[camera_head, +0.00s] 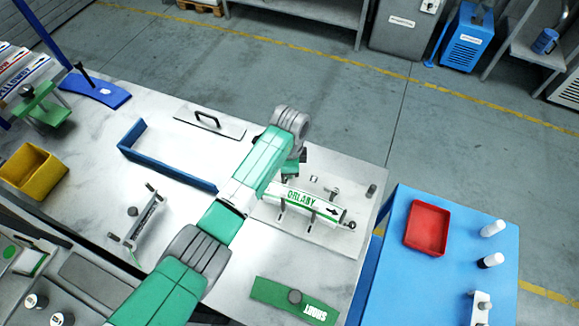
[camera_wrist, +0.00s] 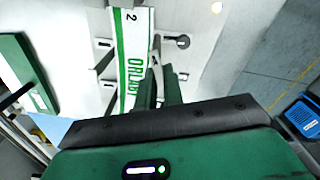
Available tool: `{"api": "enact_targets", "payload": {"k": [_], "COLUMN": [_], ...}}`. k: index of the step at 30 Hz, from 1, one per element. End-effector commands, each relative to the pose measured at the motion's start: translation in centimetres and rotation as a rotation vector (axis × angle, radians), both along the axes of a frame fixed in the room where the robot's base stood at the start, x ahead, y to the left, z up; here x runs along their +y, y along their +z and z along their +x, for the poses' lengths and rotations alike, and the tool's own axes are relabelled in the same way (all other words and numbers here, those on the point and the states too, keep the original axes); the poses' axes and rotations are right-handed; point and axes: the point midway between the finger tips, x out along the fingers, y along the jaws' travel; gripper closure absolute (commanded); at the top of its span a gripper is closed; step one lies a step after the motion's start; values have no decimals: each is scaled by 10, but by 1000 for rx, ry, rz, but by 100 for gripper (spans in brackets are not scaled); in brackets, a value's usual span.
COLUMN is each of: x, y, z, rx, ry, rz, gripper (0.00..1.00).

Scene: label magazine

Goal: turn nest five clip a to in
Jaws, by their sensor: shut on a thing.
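A white label plate (camera_head: 305,204) with green ORLABY lettering and a black arrow lies on a pale base plate (camera_head: 270,215) near the table's right end. It also shows in the wrist view (camera_wrist: 133,45), marked 2. Small dark clips (camera_head: 312,216) stand along its near edge. In the wrist view, a clip with a round dark end (camera_wrist: 182,42) and another small clip (camera_wrist: 105,43) flank the plate. My gripper (camera_wrist: 161,84) is beside the plate's edge, shut on a thin grey clip (camera_wrist: 157,50). In the head view my wrist partly hides it; the clip's exact turn is unclear.
A blue angled frame (camera_head: 165,170) and a plate with a black handle (camera_head: 208,121) lie left. A yellow bin (camera_head: 32,172) is far left. A blue cart with a red tray (camera_head: 427,227) stands right.

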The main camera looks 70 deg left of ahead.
Motion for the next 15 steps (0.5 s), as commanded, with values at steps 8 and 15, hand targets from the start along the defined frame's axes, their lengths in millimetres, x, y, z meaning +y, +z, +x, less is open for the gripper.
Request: {"api": "enact_targets", "payload": {"k": [8, 15], "x": [4, 9], "y": [3, 3], "z": [2, 2], "rx": [0, 0], "ry": [259, 488], "rz": [-1, -1], "gripper": [100, 100]}}
